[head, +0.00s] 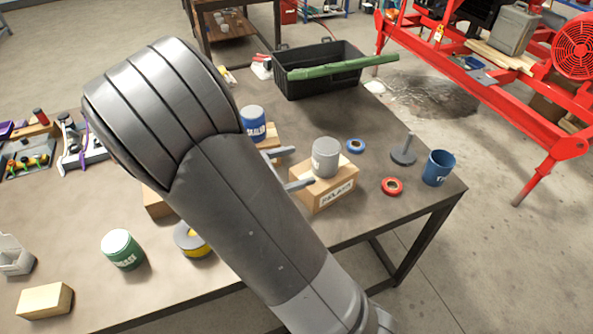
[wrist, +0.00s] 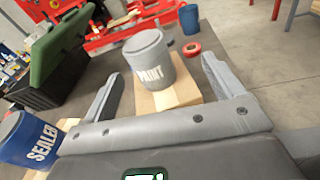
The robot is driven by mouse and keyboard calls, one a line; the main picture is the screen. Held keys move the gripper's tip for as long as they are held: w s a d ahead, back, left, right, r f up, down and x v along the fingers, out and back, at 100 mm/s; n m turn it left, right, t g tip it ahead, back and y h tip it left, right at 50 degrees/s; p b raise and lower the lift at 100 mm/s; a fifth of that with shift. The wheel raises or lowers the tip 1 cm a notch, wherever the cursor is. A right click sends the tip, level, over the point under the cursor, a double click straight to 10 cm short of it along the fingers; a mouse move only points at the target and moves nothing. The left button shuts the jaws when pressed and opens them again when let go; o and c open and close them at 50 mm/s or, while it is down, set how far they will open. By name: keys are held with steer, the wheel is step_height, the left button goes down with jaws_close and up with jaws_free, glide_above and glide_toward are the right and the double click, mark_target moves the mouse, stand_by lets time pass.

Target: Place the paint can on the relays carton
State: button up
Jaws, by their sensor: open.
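The grey paint can (head: 326,157) stands upright on top of the relays carton (head: 337,193), a tan box with its label facing the front. In the wrist view the paint can (wrist: 150,62) shows its PAINT label and rests on the carton's pale top (wrist: 181,95). My gripper (head: 291,169) is open, its two fingers pointing toward the can. In the wrist view my gripper (wrist: 162,82) has one finger on each side, with clear gaps to the can. My arm hides part of the carton's left side in the head view.
A blue sealer can (head: 253,122) stands on the left, also close in the wrist view (wrist: 27,140). A black crate (head: 318,82) stands behind.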

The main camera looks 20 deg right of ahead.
steer(key=s+r+m+g+y, duration=0.2)
steer(key=s+m+g+y, duration=0.1)
steer(key=s+m+y, duration=0.6)
steer(key=s+a+r+m+t+y, duration=0.3)
steer(key=r+m, duration=0.1)
steer(key=r, duration=0.1)
steer(key=s+a+r+m+t+y, duration=0.3)
steer(key=r+m+t+y, duration=0.1)
steer(key=r, duration=0.2)
steer(key=shift+s+m+y, duration=0.2)
steer(key=shift+m+y, duration=0.1)
steer(key=shift+m, duration=0.1)
